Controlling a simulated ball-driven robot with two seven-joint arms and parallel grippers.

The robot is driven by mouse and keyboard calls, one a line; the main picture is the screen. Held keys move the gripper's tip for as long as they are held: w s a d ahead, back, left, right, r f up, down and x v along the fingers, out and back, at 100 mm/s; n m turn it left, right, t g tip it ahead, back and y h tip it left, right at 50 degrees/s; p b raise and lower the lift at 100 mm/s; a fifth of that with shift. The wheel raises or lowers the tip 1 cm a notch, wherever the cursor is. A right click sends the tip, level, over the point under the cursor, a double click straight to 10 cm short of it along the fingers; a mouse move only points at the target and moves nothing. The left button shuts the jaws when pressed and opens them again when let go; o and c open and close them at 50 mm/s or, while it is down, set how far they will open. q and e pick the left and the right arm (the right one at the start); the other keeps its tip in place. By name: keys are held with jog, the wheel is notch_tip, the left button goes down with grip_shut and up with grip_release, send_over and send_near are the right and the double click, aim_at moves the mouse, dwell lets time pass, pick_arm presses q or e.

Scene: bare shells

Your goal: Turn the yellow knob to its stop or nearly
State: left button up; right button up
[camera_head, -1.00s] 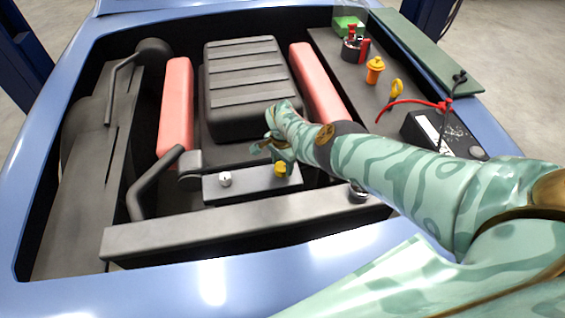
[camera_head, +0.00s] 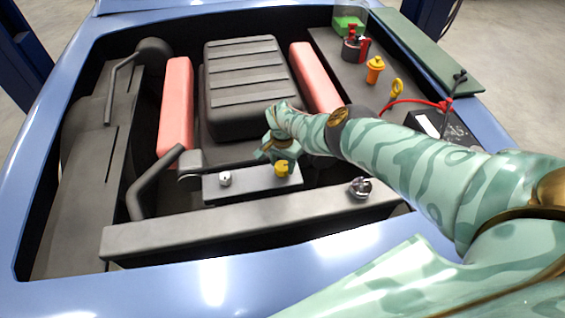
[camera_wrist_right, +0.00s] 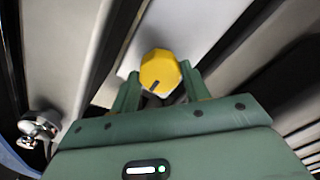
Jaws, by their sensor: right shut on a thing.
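The yellow knob (camera_head: 282,169) stands on the right part of a dark grey block (camera_head: 245,184) in the engine bay. In the right wrist view the knob (camera_wrist_right: 160,72) has a dark mark on its lower edge. My right gripper (camera_head: 277,162) is over it, with one finger on each side of the knob in the right wrist view (camera_wrist_right: 158,88). The gripper is shut on the knob, and its fingertips are partly hidden behind it. My left gripper is not in view.
A silver knob (camera_head: 225,179) sits on the same block to the left. A grey crossbar (camera_head: 250,222) runs in front, with a metal cap (camera_head: 360,188) near its right end. A black engine cover (camera_head: 245,88) and red covers (camera_head: 177,105) stand behind.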

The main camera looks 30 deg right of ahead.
aim_at(282, 165)
jog(key=o, duration=1)
notch_tip(282, 165, up, 16)
jog(key=p, duration=1.4)
jog(key=shift+r+p, duration=0.2)
jog(key=shift+p, duration=0.2)
